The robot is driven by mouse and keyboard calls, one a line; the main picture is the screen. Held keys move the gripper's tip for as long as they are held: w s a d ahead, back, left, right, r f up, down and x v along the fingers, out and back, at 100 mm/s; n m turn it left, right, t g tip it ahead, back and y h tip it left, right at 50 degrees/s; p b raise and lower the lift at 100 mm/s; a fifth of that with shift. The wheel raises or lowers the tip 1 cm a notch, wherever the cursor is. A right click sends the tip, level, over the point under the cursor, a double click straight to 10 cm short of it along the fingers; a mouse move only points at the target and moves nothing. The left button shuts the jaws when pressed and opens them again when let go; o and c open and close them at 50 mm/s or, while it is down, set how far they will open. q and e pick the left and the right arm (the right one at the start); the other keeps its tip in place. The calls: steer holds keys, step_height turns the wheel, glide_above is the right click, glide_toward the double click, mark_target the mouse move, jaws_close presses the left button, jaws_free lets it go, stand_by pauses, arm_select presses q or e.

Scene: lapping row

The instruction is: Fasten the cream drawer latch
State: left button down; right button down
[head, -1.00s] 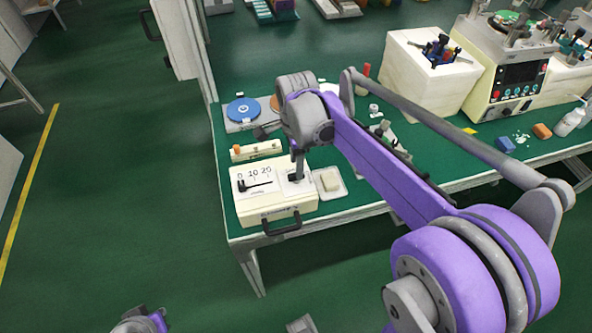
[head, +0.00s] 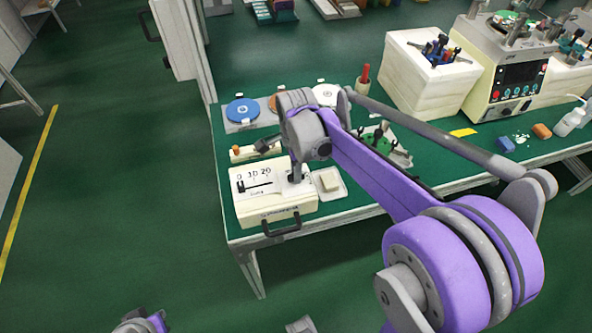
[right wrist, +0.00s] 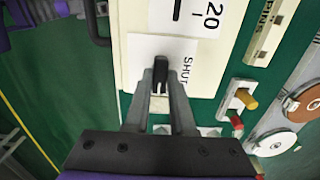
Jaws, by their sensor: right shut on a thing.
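The cream drawer box (head: 268,213) stands at the near left corner of the green table, with a dark handle (head: 282,227) on its front. Its top has a scale marked 0, 10, 20 with a dark pointer (head: 256,187). My right gripper (head: 295,177) reaches down to the right part of the box top. In the right wrist view, its fingers (right wrist: 160,88) are shut on the small black latch (right wrist: 160,66), beside a white label (right wrist: 184,47) reading SHUT. The latch's base is partly hidden by the fingers.
A small tray with a cream block (head: 329,181) sits close to the box's right side. A cream strip with an orange knob (head: 243,152) and a blue disc (head: 242,110) lie behind it. Open floor lies left of the table.

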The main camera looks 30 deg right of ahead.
stand_by(0.4)
steer(key=n, duration=0.4)
steer(key=shift+n, duration=0.4)
steer(key=n, duration=0.4)
steer(key=shift+n+p, duration=0.3)
steer(key=shift+p, duration=0.05)
steer(key=n, duration=0.4)
steer(key=shift+n, duration=2.2)
steer(key=c, duration=0.8)
jaws_free()
steer(key=shift+o, duration=0.2)
steer(key=shift+r, duration=0.1)
